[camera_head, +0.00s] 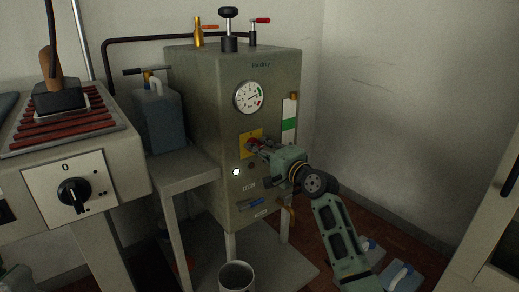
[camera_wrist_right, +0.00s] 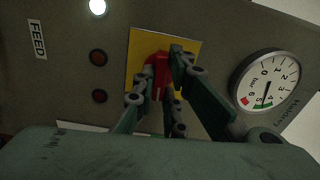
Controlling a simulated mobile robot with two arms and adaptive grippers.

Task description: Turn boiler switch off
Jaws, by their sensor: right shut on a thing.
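The boiler (camera_head: 215,120) is a grey-green cabinet on a stand. Its switch is a red handle (camera_wrist_right: 160,72) on a yellow plate (camera_wrist_right: 139,50), which also shows in the head view (camera_head: 245,136). My right gripper (camera_head: 259,146) is at the front of the boiler, and its fingers (camera_wrist_right: 158,88) are shut on the red switch in the wrist view. The fingers hide part of the switch, and I cannot tell its exact angle. A white lamp (camera_head: 236,172) left of and below the plate is bright. My left gripper is out of view.
A pressure gauge (camera_head: 248,97) sits above the switch. A blue-grey canister (camera_head: 158,121) stands on a side shelf (camera_head: 180,170). An ironing station with a black knob (camera_head: 73,191) is at the left. A bucket (camera_head: 236,277) is below.

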